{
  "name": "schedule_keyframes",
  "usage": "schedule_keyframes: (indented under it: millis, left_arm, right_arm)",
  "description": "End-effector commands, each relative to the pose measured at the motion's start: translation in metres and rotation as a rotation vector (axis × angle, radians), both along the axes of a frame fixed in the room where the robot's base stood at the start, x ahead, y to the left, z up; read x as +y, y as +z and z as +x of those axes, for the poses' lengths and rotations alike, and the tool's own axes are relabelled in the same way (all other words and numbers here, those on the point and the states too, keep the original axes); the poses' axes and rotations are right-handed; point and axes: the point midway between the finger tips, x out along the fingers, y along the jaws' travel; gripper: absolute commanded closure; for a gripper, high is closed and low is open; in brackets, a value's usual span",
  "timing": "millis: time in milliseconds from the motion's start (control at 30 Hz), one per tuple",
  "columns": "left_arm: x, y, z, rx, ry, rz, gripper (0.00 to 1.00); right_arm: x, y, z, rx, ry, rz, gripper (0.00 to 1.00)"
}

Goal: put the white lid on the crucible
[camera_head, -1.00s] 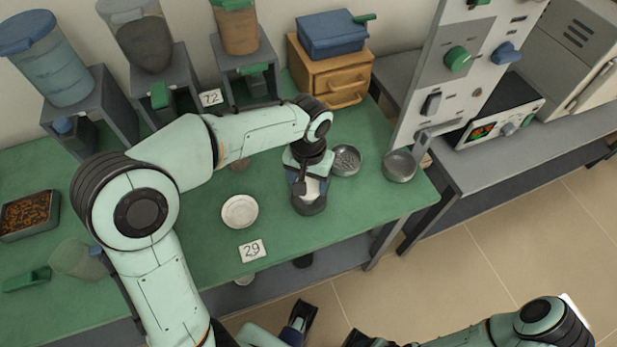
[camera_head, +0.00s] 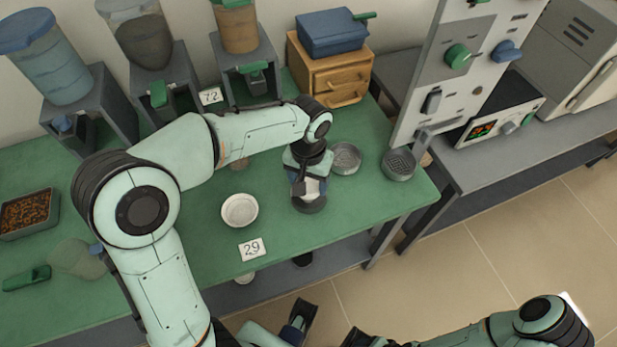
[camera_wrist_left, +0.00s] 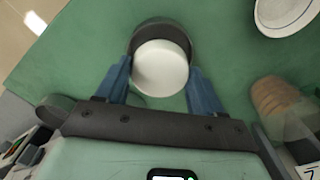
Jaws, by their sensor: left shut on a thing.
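My left gripper (camera_head: 309,186) points down over the green table, its blue fingers closed on a smooth, round white lid (camera_wrist_left: 160,67). The lid shows small between the fingers in the head view (camera_head: 312,186). A dark grey round vessel (camera_head: 310,206), seemingly the crucible, stands directly below the gripper. Its dark rim shows just beyond the lid in the left wrist view (camera_wrist_left: 165,24). The lid overlaps the vessel in both views; I cannot tell whether they touch. Part of my right arm (camera_head: 540,315) shows at the lower right; its gripper is not clearly seen.
A white dish (camera_head: 240,210) stands left of the gripper. Two grey perforated dishes (camera_head: 346,158) (camera_head: 398,165) stand to the right. A wooden drawer box (camera_head: 330,75) and dispensers on grey stands line the back. A card marked 29 (camera_head: 252,249) lies near the front edge.

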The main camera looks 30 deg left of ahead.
Motion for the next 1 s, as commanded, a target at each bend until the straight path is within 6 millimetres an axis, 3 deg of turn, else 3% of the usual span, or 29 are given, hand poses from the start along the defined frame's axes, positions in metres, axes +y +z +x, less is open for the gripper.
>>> schedule_keyframes:
  millis: [1000]
  left_arm:
    - [0.000, -0.014, 0.000, 0.001, 0.000, 0.001, 0.61]
  right_arm:
    - [0.000, -0.007, -0.001, 0.002, 0.000, 0.000, 0.35]
